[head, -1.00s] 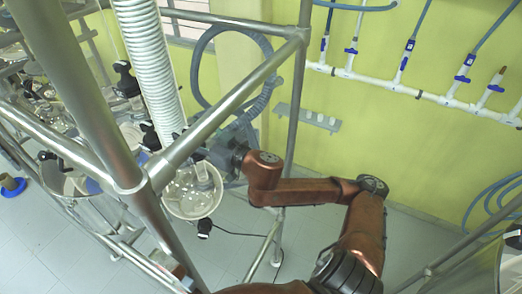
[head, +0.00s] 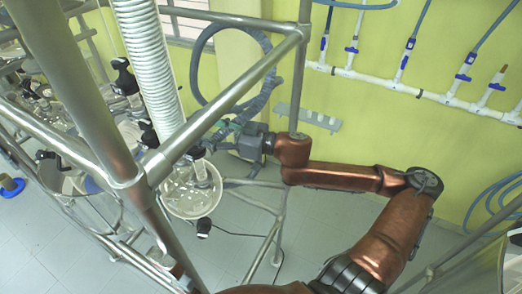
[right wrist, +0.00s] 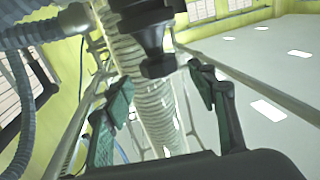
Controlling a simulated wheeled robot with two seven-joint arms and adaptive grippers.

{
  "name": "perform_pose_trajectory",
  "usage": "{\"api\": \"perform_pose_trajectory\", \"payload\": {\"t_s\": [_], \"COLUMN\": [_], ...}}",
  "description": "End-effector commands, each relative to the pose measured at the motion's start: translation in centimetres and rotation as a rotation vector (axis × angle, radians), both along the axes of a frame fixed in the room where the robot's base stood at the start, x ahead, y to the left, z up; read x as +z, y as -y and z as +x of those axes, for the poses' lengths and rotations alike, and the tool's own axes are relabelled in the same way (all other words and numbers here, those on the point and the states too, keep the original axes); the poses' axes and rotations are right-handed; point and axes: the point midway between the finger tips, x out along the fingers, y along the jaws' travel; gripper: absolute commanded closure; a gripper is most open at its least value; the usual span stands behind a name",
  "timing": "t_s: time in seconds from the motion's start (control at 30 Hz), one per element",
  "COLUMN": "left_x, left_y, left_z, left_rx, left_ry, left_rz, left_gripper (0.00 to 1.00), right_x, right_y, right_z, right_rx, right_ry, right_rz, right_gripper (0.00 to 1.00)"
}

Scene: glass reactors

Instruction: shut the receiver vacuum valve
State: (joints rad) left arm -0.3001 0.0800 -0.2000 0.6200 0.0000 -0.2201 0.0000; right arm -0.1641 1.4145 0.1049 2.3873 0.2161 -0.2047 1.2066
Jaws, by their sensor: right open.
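My right gripper (head: 222,138) reaches in from the right, beside the frame post and above the round glass receiver (head: 188,195). In the right wrist view, my right gripper (right wrist: 160,92) is open, its two green-padded fingers apart and empty. A black valve-like part with a stem and wider end (right wrist: 155,45) shows ahead of the fingers, near the top middle; I cannot tell its handle position. In the head view a small black knob (head: 196,152) sits above the receiver, close to the fingertips; I cannot tell whether they touch. My left gripper is not in view.
A white corrugated hose (head: 150,70) runs down beside the receiver. Metal frame bars (head: 225,110) cross in front of it. A grey-blue hose (head: 200,60) loops behind the gripper. A black lower valve (head: 204,226) hangs under the receiver.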

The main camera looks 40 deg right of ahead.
Motion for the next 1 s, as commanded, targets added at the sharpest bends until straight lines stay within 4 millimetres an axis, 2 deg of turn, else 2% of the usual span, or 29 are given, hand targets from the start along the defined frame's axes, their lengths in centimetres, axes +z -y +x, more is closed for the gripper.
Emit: {"api": "perform_pose_trajectory", "payload": {"t_s": [0.37,0.6,1.0], "left_x": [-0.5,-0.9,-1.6], "left_y": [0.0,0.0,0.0], "left_z": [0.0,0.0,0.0], "left_rx": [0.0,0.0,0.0], "left_ry": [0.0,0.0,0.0], "left_rz": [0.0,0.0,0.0], "left_gripper": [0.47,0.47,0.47], "right_x": [-0.3,-2.9,-7.9], "right_y": [2.0,5.8,11.4], "right_z": [-2.9,-1.5,-0.2], "right_rx": [-0.006,-0.103,-0.246], "right_ry": [-0.004,-0.005,-0.033], "right_rz": [-0.001,-0.007,-0.026], "right_gripper": [0.47,0.47,0.47]}}
